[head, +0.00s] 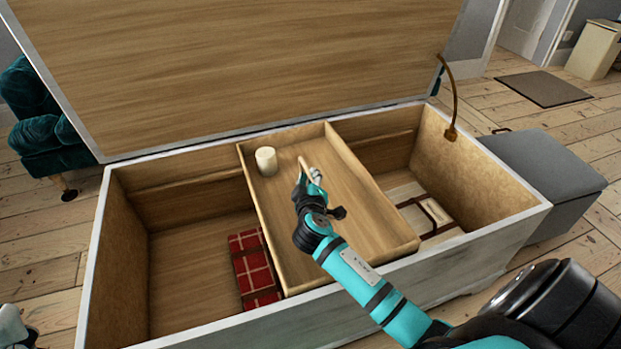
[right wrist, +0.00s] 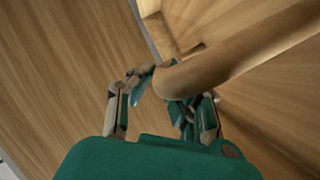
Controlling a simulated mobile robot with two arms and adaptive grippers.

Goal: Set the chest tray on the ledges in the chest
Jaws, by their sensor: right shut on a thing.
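The open wooden chest (head: 330,315) has a pale rim and a raised lid. A back-wall ledge (head: 185,182) shows left of the tray. The wooden chest tray (head: 375,215) spans the chest from back to front, right of its middle. I cannot tell whether it touches the ledges. My right gripper (head: 310,178) is over the tray, shut on a rounded wooden bar, apparently the tray's handle; the bar also passes between the fingers in the right wrist view (right wrist: 225,55). My left gripper (head: 18,328) shows only partly at the lower left corner; its jaws are unclear.
A cream candle (head: 266,161) stands in the tray's back left corner. A red checked blanket (head: 254,265) lies on the chest floor left of the tray, a cream strapped item (head: 425,212) right of it. A brass lid stay (head: 455,100) rises at the right. A grey box (head: 545,175) stands outside.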

